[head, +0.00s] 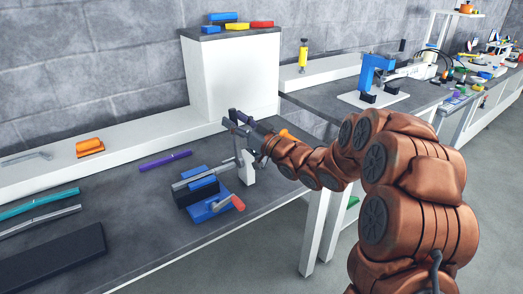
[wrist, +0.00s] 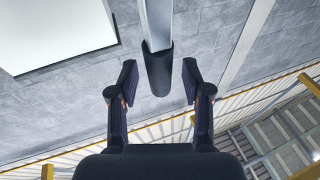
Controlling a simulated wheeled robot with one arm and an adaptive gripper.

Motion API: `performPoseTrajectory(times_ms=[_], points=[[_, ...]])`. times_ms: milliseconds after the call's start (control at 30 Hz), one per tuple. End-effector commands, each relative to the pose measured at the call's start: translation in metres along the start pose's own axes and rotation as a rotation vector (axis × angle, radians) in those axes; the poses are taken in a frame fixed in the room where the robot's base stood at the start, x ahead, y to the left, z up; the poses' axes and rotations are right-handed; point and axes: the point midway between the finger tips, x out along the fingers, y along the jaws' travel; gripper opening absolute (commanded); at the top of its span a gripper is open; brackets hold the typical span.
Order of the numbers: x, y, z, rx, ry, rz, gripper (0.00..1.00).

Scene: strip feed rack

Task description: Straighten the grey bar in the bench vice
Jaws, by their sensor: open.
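The blue bench vice (head: 208,205), with a red-tipped handle, stands near the front edge of the bench. A grey bar (head: 188,180) lies in its jaws and sticks out on both sides. Its right part appears to bend upward toward my gripper (head: 238,122); the exact bend is partly hidden by the arm. In the wrist view the grey bar (wrist: 156,22) comes in from the top and ends in a black sleeve (wrist: 158,70). My gripper (wrist: 160,85) is open, with a finger on each side of the sleeve and gaps on both sides.
A purple bar (head: 165,160) lies behind the vice. A teal bar (head: 40,203), another grey bar (head: 40,222) and a black slab (head: 52,262) lie to the left. A white block (head: 232,75) rises behind my gripper. A blue press (head: 372,75) stands on the bench beyond.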

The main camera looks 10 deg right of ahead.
Motion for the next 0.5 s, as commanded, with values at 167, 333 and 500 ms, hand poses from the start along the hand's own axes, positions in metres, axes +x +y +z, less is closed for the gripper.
performPoseTrajectory(times_ms=[167, 333, 500], points=[[-0.015, 0.001, 0.001, -0.002, -0.002, 0.001, 0.49], [-0.029, 0.001, 0.001, 0.001, 0.001, 0.002, 0.49], [-0.042, 0.001, 0.000, 0.000, 0.001, 0.002, 0.49]])
